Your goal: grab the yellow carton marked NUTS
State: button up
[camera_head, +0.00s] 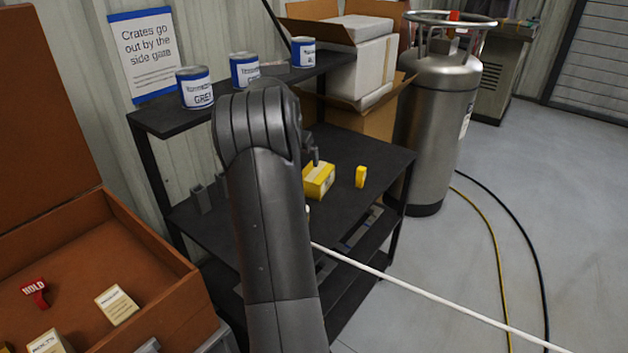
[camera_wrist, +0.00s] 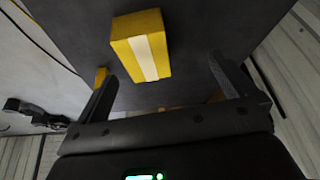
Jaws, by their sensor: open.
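A yellow carton (camera_head: 317,183) with a pale band sits on the middle shelf of the dark rack, just beyond my arm. It also shows in the wrist view (camera_wrist: 123,31), near the top and left of centre. No lettering on it is readable. My gripper (camera_wrist: 162,68) is open and empty, its two dark fingers spread to either side below the carton in the wrist view. The carton is apart from the fingers. In the head view my arm hides most of the gripper; only a finger tip shows beside the carton.
A small yellow piece (camera_head: 360,177) stands right of the carton. Paint cans (camera_head: 195,88) line the upper shelf (camera_head: 160,122). A brown crate (camera_head: 165,300) at left holds pale cartons (camera_head: 116,305) and a red HOLD tag (camera_head: 35,291). A steel cylinder (camera_head: 436,130) stands right of the rack.

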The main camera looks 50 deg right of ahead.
jog(key=m, duration=0.1)
send_over(317, 179)
jog(key=w, duration=0.2)
jog(key=shift+g, duration=0.3)
notch_tip(317, 179, down, 4)
jog(key=shift+w+d, duration=0.15)
jog(key=x, duration=1)
jog(key=shift+d+f, duration=0.1)
jog(key=shift+f, duration=0.05)
jog(key=shift+f, duration=0.2)
jog(key=c, duration=1)
jog(key=shift+c, duration=0.5)
jog(key=shift+r, duration=0.1)
